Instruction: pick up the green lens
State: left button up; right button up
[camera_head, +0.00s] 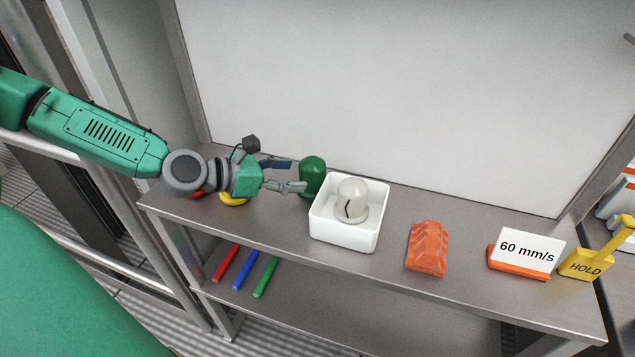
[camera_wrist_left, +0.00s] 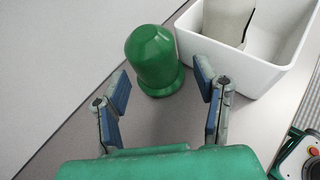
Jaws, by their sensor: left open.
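The green lens (camera_head: 312,176) is a dark green dome with a flared base, standing upright on the grey shelf (camera_head: 460,258). It touches or nearly touches the left side of a white box; I cannot tell which. In the left wrist view the lens (camera_wrist_left: 153,62) stands just beyond the fingertips. My left gripper (camera_head: 288,176) is open, its fingers pointing at the lens from the left. In the left wrist view the gripper (camera_wrist_left: 162,84) has its blue-padded fingers apart, with nothing held. My right gripper is not in view.
The white box (camera_head: 342,238) holds a pale lens (camera_head: 352,197). A yellow ring (camera_head: 233,199) and a red piece (camera_head: 197,195) lie under my left arm. Rightward are an orange block (camera_head: 427,248), a speed sign (camera_head: 527,250) and a yellow HOLD piece (camera_head: 585,265). Colored sticks lie below.

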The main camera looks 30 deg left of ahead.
aim_at(304, 175)
pick_arm(q)
jog(key=shift+w+a+f, duration=0.15)
jog(key=shift+a+f, duration=0.05)
jog(key=shift+a, duration=0.1)
jog(key=shift+w+f+b, duration=0.3)
jog(key=shift+w+f, duration=0.65)
jog(key=shift+w, duration=0.15)
jog(key=shift+w+d+f, duration=0.15)
jog(key=shift+w+d, duration=0.6)
jog(key=shift+d, duration=0.55)
jog(key=shift+a, duration=0.3)
jog(key=c, duration=0.8)
jog(key=shift+a, duration=0.3)
jog(key=shift+c, duration=0.3)
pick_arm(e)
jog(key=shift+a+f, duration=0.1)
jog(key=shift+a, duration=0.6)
